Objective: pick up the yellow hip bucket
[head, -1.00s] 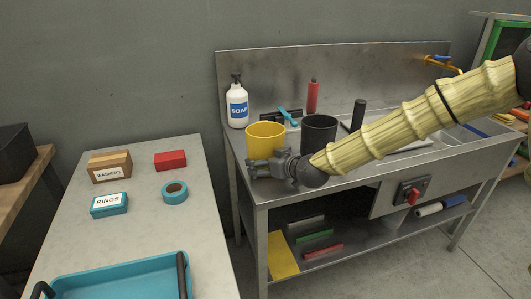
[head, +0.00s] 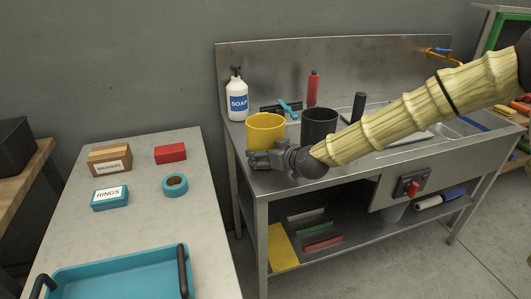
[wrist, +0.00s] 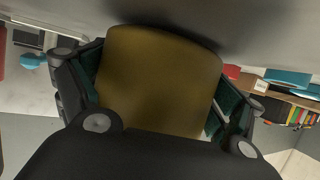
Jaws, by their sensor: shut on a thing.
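The yellow hip bucket (head: 265,133) is upright at the front left of the steel sink bench. My gripper (head: 264,158) reaches it low on its near side, with the arm coming in from the right. In the wrist view the bucket (wrist: 158,82) fills the space between the two fingers (wrist: 158,105), which are shut on its sides. The gripper hides the bucket's lower front, so I cannot tell whether its base touches the bench top.
A dark grey cup (head: 319,128) stands close right of the bucket. A soap bottle (head: 237,102) is behind left, a red bottle (head: 313,88) behind. The steel backsplash (head: 340,70) rises behind. The left table holds boxes, tape (head: 175,186) and a blue tray (head: 115,275).

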